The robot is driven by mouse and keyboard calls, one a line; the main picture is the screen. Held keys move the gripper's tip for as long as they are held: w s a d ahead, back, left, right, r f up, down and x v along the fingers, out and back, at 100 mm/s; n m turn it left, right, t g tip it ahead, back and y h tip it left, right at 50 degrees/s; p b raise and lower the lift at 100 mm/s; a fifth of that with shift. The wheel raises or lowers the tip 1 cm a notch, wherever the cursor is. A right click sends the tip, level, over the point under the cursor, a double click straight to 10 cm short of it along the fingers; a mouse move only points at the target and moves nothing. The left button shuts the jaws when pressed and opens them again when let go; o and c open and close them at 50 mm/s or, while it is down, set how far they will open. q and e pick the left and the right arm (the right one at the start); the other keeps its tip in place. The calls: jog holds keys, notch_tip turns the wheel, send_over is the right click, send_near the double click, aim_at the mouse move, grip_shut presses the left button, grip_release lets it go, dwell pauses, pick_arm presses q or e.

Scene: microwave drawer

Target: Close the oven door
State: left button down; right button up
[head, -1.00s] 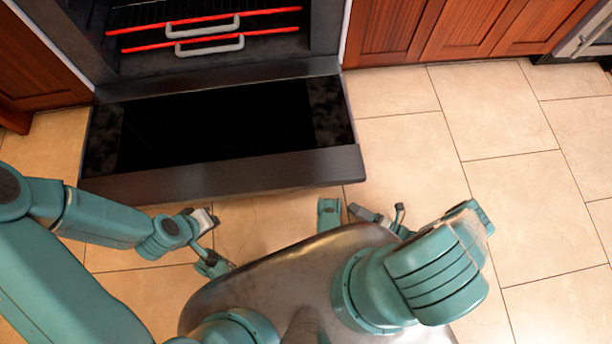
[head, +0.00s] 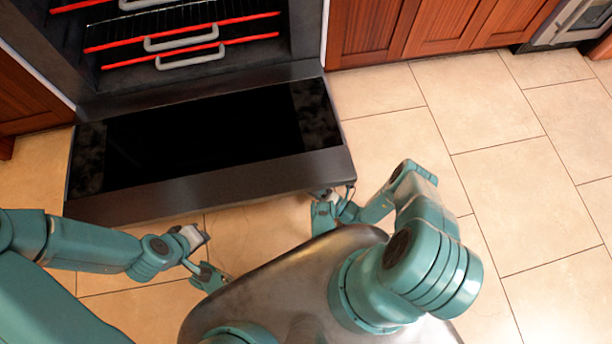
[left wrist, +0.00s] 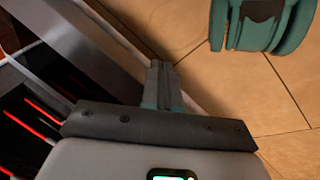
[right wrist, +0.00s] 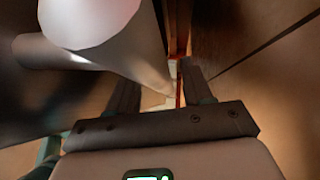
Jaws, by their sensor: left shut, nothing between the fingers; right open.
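The oven door (head: 205,180) is folded down open in front of the oven, with its dark glass inner side up. My left gripper (head: 203,239) is shut and empty, in front of the door's near edge and apart from it. Its closed fingers show in the left wrist view (left wrist: 163,70). My right gripper (head: 338,191) is close to the door's near right corner; contact cannot be told. In the right wrist view its fingers (right wrist: 158,85) are spread, with a pale grey cylindrical part (right wrist: 105,40) close by that I cannot identify for certain.
The oven cavity (head: 200,25) holds racks with glowing red bars and grey handles (head: 190,56). Wooden cabinets (head: 420,30) stand on both sides. Tiled floor (head: 500,140) is clear to the right of the door. Another appliance (head: 570,20) is at the top right.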

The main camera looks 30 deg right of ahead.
jog(key=shift+w+a, duration=0.15)
jog(key=shift+w, duration=0.05)
jog(key=shift+c, duration=0.3)
grip_shut()
